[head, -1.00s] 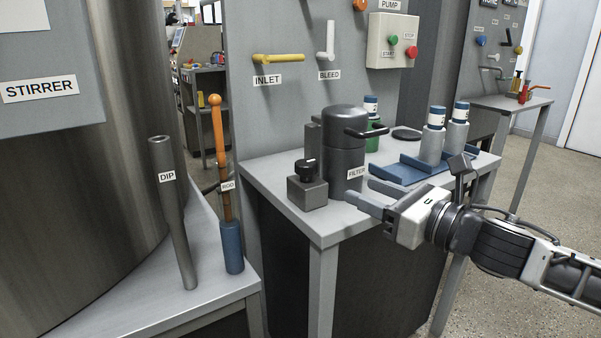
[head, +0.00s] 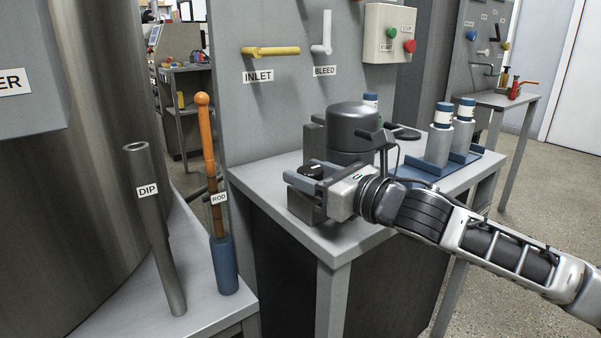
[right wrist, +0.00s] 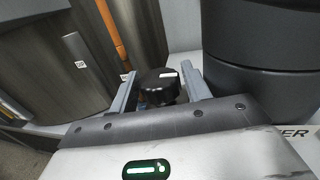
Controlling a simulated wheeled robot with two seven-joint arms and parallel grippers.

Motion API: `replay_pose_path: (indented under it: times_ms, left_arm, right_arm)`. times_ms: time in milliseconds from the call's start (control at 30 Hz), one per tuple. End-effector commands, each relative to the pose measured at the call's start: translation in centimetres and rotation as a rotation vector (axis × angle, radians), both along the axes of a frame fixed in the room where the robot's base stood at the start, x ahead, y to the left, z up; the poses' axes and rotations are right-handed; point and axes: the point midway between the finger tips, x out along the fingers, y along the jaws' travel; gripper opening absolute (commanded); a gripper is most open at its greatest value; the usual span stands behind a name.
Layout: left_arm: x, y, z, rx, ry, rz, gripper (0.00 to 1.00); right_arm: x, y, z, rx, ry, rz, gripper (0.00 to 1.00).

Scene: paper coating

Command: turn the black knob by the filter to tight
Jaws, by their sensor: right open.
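The black knob (head: 312,170) sits on top of a small grey block (head: 303,206) at the table's left front, beside the dark filter housing (head: 352,130). My right gripper (head: 303,174) is open, with its fingers on either side of the knob. In the right wrist view the knob (right wrist: 159,87) stands between the two fingers (right wrist: 160,90), with gaps visible beside it. A white mark shows on the knob's top. The filter housing (right wrist: 262,60) rises close to the right finger there. My arm hides the filter's lower part and label. My left gripper is not in view.
The orange-handled rod (head: 206,140) and grey dip tube (head: 155,230) stand at left. INLET (head: 270,50) and BLEED (head: 327,35) handles are on the panel behind.

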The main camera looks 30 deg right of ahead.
Motion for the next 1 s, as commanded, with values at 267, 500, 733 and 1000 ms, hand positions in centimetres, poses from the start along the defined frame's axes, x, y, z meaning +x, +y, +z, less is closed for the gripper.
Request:
replay_pose_path:
  times_ms: [267,500,733,1000]
  left_arm:
    - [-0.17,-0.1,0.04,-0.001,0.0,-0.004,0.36]
    - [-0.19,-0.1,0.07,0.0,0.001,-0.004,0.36]
    - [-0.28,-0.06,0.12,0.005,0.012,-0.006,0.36]
    - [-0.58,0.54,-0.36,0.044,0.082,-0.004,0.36]
  right_arm:
    - [0.06,0.06,0.02,0.001,-0.001,0.001,0.2]
    - [0.05,0.1,0.02,0.001,0.0,-0.004,0.16]
    - [0.08,0.19,-0.05,-0.001,0.005,-0.073,0.17]
    - [0.12,0.25,0.33,0.002,0.006,-0.275,0.16]
